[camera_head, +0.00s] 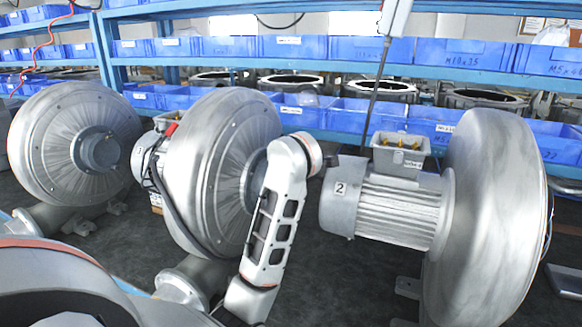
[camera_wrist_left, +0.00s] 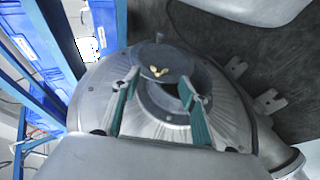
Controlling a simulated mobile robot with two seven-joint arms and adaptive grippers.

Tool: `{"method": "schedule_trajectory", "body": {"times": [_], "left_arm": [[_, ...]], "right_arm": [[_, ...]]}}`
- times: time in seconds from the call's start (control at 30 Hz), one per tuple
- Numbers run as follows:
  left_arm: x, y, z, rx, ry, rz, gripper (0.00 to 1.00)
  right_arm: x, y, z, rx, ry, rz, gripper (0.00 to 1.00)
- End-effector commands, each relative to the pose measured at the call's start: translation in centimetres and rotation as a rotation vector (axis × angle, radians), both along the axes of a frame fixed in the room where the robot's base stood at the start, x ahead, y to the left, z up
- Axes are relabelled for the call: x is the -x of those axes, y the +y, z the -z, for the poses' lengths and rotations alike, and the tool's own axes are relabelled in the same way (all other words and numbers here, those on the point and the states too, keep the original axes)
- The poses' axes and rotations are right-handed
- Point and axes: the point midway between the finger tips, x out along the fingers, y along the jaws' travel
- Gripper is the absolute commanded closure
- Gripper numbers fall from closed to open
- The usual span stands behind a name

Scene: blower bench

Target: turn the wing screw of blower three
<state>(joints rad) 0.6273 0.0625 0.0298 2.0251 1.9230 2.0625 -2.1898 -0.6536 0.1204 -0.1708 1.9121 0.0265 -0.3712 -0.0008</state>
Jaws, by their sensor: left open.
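In the left wrist view, a small brass-coloured wing screw (camera_wrist_left: 160,71) sits on a round grey plate (camera_wrist_left: 150,55) at the middle of a silver blower (camera_wrist_left: 235,108). My left gripper (camera_wrist_left: 159,77) is open, its green-padded fingers on either side of the view's middle, with nothing between the pads. Contact with the plate cannot be told. In the head view, my arm crosses in front of the middle blower (camera_head: 215,150) and hides part of its hub; my left fingers cannot be made out there. The blower's number is not readable in the wrist view. My right gripper is not in view.
A blower marked 2 (camera_head: 385,205) stands at the right, with an open terminal box (camera_head: 402,150) on its motor. Another blower (camera_head: 70,140) stands at the left. Blue shelves with blue bins (camera_head: 375,50) run along the back. Some dark bench top (camera_head: 345,280) is clear in front.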

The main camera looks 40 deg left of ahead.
Motion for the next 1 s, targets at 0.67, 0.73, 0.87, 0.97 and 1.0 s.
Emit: {"method": "schedule_trajectory", "body": {"times": [0.67,0.73,0.87,0.97,1.0], "left_arm": [[-4.3,3.5,3.0,-0.001,-0.003,-0.002,0.56],[-4.3,3.5,2.9,-0.001,-0.003,-0.002,0.56],[-4.2,3.5,2.9,-0.001,-0.003,-0.002,0.8],[-4.2,3.5,3.0,-0.001,-0.003,-0.002,0.95],[-4.2,3.5,3.0,-0.001,-0.003,-0.002,0.95]], "right_arm": [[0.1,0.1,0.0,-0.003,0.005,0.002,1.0],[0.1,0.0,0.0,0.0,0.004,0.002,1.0],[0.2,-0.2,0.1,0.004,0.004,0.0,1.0],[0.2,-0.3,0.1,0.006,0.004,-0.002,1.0],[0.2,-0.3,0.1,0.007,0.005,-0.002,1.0]]}}
